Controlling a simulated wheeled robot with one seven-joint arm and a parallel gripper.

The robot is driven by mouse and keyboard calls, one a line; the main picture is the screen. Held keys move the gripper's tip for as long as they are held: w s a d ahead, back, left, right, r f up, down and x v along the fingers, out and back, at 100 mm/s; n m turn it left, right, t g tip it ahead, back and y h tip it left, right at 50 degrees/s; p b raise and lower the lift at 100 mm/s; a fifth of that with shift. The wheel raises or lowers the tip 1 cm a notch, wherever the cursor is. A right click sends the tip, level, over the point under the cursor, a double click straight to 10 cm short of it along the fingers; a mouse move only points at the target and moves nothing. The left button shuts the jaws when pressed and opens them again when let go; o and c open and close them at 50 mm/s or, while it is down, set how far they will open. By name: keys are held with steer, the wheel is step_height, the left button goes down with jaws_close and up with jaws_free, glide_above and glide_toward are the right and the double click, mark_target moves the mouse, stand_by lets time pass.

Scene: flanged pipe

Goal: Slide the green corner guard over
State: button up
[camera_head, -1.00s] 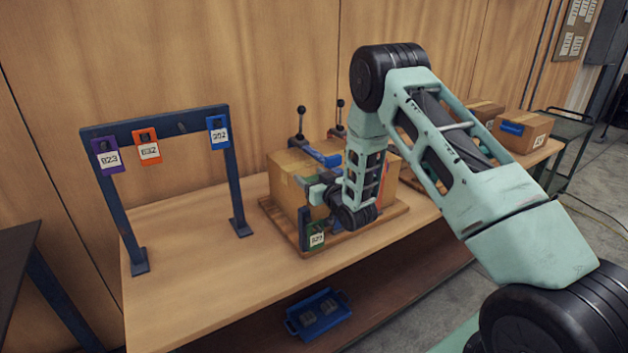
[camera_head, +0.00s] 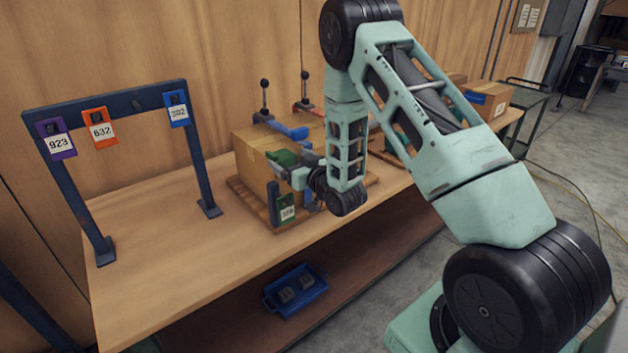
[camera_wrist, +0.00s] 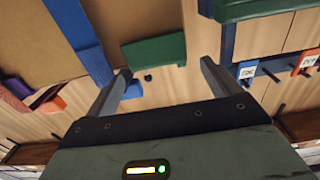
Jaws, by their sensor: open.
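A dark green corner guard (camera_head: 283,157) sits at the near top edge of a cardboard box (camera_head: 252,168). The wrist view shows a green block (camera_wrist: 155,50) against the cardboard, beyond the fingertips and between them in the picture. My gripper (camera_wrist: 165,70) is open, with nothing between its fingers. In the head view it is beside the box's near right side, partly hidden by my wrist. I cannot tell whether a finger touches the guard.
A green numbered tag (camera_head: 287,210) is by a blue post (camera_head: 273,203) at the box's front. The box rests on a wooden board (camera_head: 245,197). A blue rack (camera_head: 108,120) holds purple, orange and blue tags. A blue tray (camera_head: 297,290) is below.

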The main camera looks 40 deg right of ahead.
steer(key=s+b, duration=0.2)
steer(key=s, duration=0.8)
steer(key=shift+s+d+b, duration=0.15)
steer(key=shift+s+b, duration=0.25)
